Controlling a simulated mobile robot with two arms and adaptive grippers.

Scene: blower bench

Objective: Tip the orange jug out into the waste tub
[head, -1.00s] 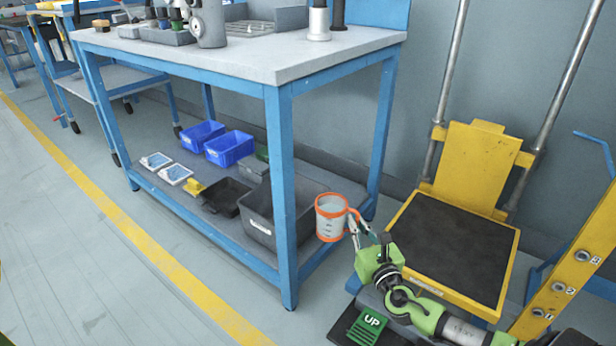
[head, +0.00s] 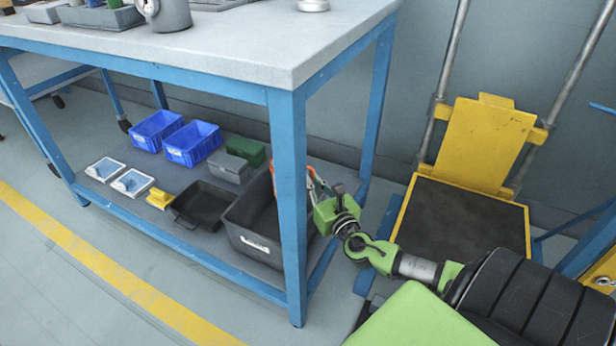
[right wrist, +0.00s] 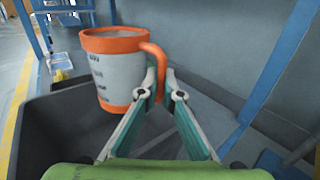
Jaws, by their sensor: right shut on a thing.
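The jug (right wrist: 115,70) has a pale grey body with dark markings and an orange rim, base and handle. My right gripper (right wrist: 163,93) is shut on its handle. In the right wrist view the jug looks roughly upright, its body beyond the left finger. In the head view only a bit of orange jug (head: 309,179) shows behind the bench leg, by my right gripper (head: 322,192). The dark grey tub (head: 255,243), with a white label, stands on the lower shelf. In the right wrist view the tub (right wrist: 35,130) lies below the jug. My left gripper is out of view.
The blue bench leg (head: 289,200) stands close to my right gripper. A black tray (head: 185,220), blue bins (head: 192,150) and a small yellow item (head: 159,199) share the shelf. The bench top (head: 230,50) is above. A yellow lift with a dark platform (head: 460,215) stands at right.

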